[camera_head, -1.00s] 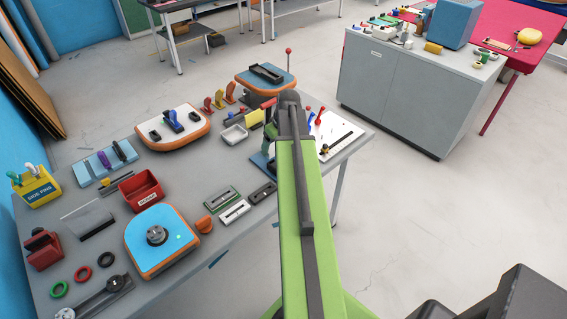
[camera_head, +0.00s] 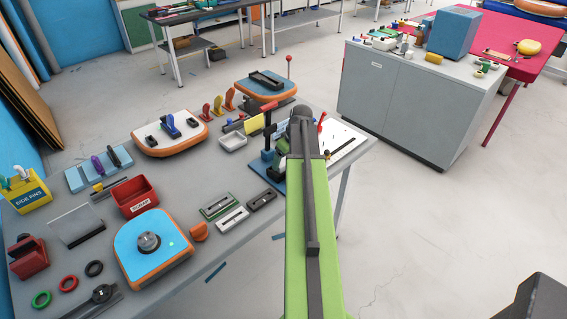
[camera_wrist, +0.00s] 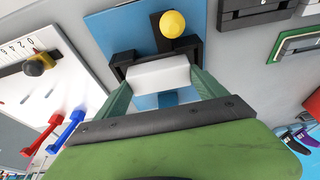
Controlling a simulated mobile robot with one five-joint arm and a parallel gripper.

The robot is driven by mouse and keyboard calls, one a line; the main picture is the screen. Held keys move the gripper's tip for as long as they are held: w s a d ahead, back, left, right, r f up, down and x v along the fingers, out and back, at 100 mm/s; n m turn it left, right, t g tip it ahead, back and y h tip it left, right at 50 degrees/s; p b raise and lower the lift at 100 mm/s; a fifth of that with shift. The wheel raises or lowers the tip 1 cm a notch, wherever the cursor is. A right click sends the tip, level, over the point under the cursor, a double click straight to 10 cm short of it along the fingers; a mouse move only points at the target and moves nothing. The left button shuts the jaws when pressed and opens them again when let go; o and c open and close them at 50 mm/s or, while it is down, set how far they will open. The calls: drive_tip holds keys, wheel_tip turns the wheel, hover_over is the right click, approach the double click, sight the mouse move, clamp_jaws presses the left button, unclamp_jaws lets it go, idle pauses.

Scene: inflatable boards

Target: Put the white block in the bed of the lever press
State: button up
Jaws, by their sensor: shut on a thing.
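The white block (camera_wrist: 158,76) is between the green fingers of my gripper (camera_wrist: 161,88) in the wrist view. My gripper is shut on it. Just beyond the block is the lever press, with a blue base (camera_wrist: 119,36), a black bed frame (camera_wrist: 125,59) and a yellow ball on top. The block overlaps the near edge of the bed in the picture; I cannot tell whether it touches. In the head view the lever press (camera_head: 266,157) stands at the table's right end, left of my arm. My arm hides the gripper and block there.
A white board with a scale (camera_wrist: 40,75) and red and blue levers (camera_wrist: 62,130) lies left of the press in the wrist view. Slotted plates (camera_head: 232,219) lie on the table (camera_head: 190,195) in front. A grey cabinet (camera_head: 400,100) stands across open floor.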

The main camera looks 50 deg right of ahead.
drive_tip(key=shift+f, duration=0.25)
drive_tip(key=o, duration=1.5)
drive_tip(key=shift+r, duration=0.1)
drive_tip(key=shift+c, duration=0.2)
drive_tip(key=shift+r, duration=0.1)
drive_tip(key=p+v, duration=1.1)
drive_tip(key=v, duration=0.1)
drive_tip(key=shift+p, duration=0.35)
